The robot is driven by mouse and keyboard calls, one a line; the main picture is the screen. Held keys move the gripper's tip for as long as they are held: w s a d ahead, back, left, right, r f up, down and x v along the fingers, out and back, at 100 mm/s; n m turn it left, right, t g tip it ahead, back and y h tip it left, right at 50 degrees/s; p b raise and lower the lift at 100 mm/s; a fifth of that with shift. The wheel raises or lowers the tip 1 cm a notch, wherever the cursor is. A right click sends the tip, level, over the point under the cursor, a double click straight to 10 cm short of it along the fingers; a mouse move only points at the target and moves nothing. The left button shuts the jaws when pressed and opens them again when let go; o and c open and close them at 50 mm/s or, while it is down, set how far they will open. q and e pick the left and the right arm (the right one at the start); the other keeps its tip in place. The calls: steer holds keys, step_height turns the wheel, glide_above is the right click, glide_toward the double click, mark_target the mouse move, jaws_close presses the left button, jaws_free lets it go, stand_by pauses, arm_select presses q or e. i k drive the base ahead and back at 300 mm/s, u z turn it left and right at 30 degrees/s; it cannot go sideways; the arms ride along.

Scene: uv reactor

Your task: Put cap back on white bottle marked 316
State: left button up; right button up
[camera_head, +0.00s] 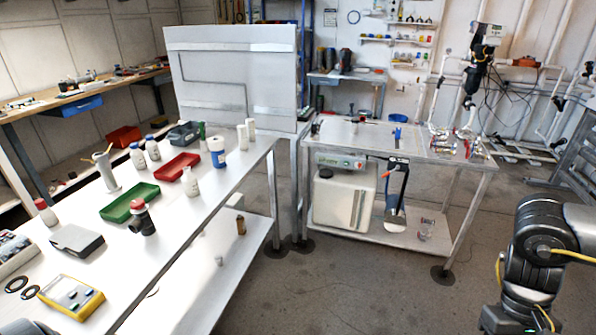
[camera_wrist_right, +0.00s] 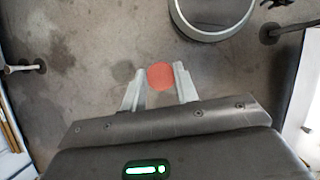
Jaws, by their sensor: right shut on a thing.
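In the right wrist view my right gripper (camera_wrist_right: 159,84) is shut on a round red cap (camera_wrist_right: 160,75), held between its two pale fingertips above the grey floor. In the head view only links of my right arm show at the right edge; the gripper and cap are outside that picture. A white bottle with no coloured cap visible (camera_head: 192,184) stands upright on the long white table (camera_head: 185,232), beside the red tray. Its marking is too small to read, so I cannot confirm 316. My left gripper is not in view.
On the table are a red tray (camera_head: 177,166), a green tray (camera_head: 130,202), a red-capped bottle (camera_head: 46,212), blue-capped bottles (camera_head: 137,157), a blue-labelled bottle (camera_head: 217,153) and a yellow meter (camera_head: 71,297). A second table (camera_head: 440,157) stands behind. Open floor (camera_head: 360,290) lies between.

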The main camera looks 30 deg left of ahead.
mark_target(190, 184)
steer(key=u, duration=0.05)
steer(key=i, duration=3.4)
steer(key=u, duration=3.85)
